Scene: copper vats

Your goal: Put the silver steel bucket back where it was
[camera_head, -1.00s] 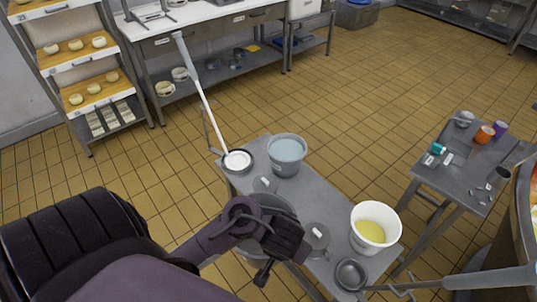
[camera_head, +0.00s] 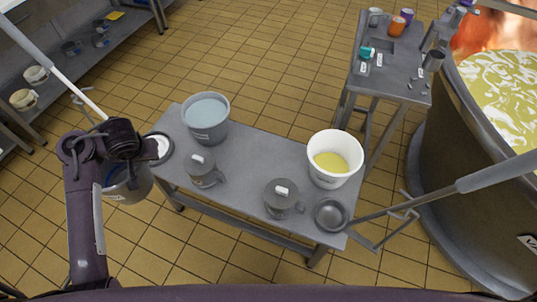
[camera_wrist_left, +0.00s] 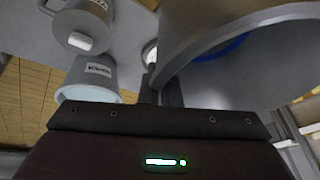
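The silver steel bucket (camera_head: 129,188) hangs below my left gripper (camera_head: 128,158) in the head view, off the left end of the grey table (camera_head: 245,160). It looks held in the air, its upper part partly hidden by the gripper. In the left wrist view the bucket (camera_wrist_left: 225,45) fills the upper right, with some blue showing inside it. My left gripper seems shut on its rim, though the fingertips are mostly hidden. My right gripper is not in view.
A small table (camera_head: 390,85) and large vat (camera_head: 455,180) stand right.

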